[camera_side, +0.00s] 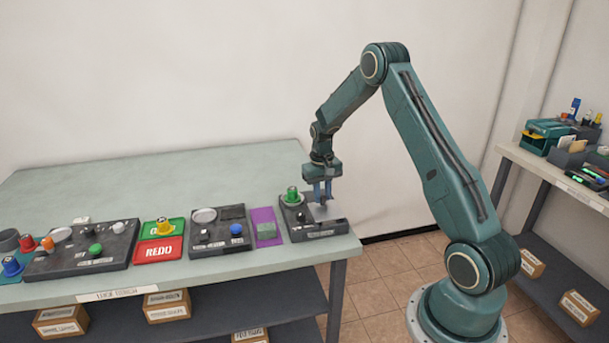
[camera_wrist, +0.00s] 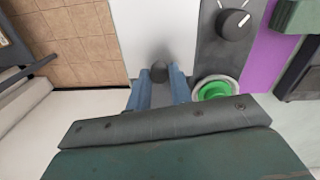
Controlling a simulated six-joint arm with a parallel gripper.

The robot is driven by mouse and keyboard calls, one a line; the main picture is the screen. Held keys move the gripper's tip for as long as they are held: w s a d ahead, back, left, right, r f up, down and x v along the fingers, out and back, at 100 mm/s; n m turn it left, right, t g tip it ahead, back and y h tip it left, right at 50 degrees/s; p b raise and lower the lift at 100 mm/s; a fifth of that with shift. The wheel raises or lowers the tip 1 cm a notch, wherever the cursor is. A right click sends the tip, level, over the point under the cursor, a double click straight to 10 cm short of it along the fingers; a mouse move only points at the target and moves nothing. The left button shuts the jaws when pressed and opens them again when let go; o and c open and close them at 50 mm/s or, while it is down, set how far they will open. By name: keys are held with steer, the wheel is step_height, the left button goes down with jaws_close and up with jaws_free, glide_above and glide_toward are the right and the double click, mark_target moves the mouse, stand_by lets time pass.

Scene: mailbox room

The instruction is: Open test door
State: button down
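The test unit is a dark panel (camera_side: 312,236) at the right end of the bench, with its label too small to read. A pale, flat plate (camera_side: 328,209) on it, which looks like the door, fills the top middle of the wrist view (camera_wrist: 158,28). A small dark knob (camera_wrist: 159,71) stands at the plate's near edge. My gripper (camera_side: 322,197) points down over the plate. In the wrist view its two blue fingers (camera_wrist: 159,84) are apart, one on each side of the knob. I cannot tell whether they touch it.
A green button (camera_side: 292,196) and a dial knob (camera_wrist: 233,24) are on the same panel, beside my gripper. A purple mat (camera_side: 265,218) with a grey-green block lies to its left. Further left are more panels and a green and red mat (camera_side: 158,249). The bench's right edge is close.

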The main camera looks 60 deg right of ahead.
steer(key=shift+w+d, duration=2.15)
steer(key=c, duration=1.3)
jaws_free()
steer(key=shift+o, duration=0.2)
steer(key=shift+r, duration=0.15)
step_height(320, 180, up, 14)
steer(key=shift+w+a, duration=0.15)
steer(key=shift+a, duration=0.1)
steer(key=shift+f, duration=0.2)
